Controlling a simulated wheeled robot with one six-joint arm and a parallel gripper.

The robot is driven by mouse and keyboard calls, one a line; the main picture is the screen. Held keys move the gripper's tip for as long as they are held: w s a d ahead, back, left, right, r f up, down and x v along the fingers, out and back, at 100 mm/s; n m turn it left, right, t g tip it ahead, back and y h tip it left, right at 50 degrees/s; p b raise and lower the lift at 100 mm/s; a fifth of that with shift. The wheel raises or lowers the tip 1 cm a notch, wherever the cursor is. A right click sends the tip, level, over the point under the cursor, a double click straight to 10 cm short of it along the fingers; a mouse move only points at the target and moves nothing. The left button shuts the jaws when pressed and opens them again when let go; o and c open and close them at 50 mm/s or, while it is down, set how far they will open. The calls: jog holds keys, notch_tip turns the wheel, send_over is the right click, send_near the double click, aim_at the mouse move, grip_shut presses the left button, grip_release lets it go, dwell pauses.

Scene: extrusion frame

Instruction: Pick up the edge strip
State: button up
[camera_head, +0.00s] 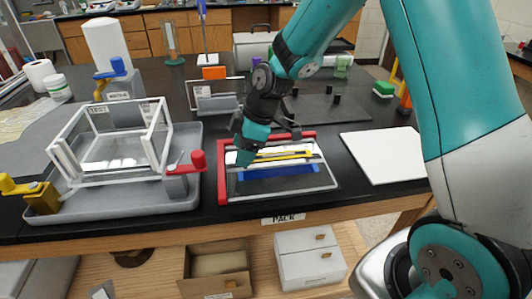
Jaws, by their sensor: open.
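My gripper (262,141) is over the shallow tray near the table's front edge, pointing down. It is open, and its fingertips are small and partly hidden by the wrist. In the tray (324,181) lie long thin strips: a yellow one (284,156) and a blue one (285,170) in front of it. A red strip (222,178) runs along the tray's left and back edges. I cannot tell for certain which of these is the edge strip. Nothing shows clearly between the fingers.
A grey tray (45,218) with a pale open extrusion frame (128,172) and red and yellow clamps stands at the left. A white board (385,155) lies at the right. Behind are a small rack (218,104) and a dark mat (315,109). Boxes sit on the shelf below.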

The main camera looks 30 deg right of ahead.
jog(key=shift+a+f, duration=0.15)
jog(key=shift+f, duration=0.2)
jog(key=c, duration=1)
jog(key=shift+r, duration=0.1)
jog(key=shift+w+r, duration=0.1)
jog(key=shift+r, duration=0.45)
jog(key=shift+c, duration=0.6)
notch_tip(320, 180, up, 19)
jog(key=shift+f, duration=0.15)
jog(key=shift+r, duration=0.3)
jog(key=shift+r+p, duration=1.05)
jog(key=shift+p, duration=0.15)
